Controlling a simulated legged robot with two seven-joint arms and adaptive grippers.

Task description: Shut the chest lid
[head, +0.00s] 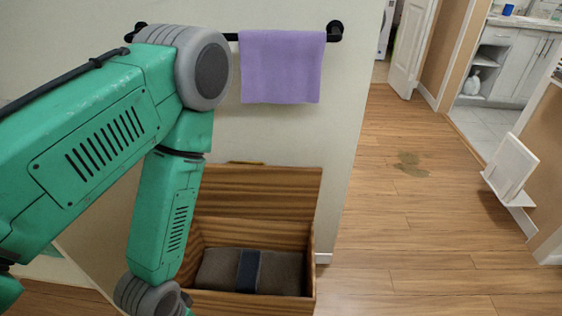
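The wooden chest (260,305) stands on the floor against the wall, at the bottom centre of the head view. Its lid (268,191) is open and tilted up toward the wall behind. Inside the chest lies a folded brown-grey towel (282,273) with a dark blue band. My green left arm comes in from the left and hangs down in front of the chest's left side, hiding part of it. My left gripper is below the picture's bottom edge or hidden behind the wrist. My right gripper does not show.
A purple towel (281,68) hangs on a black wall rail (333,33) above the chest. A white board-like stand (512,168) is at the far right. The wooden floor (420,230) right of the chest is clear, apart from a dark stain (410,164).

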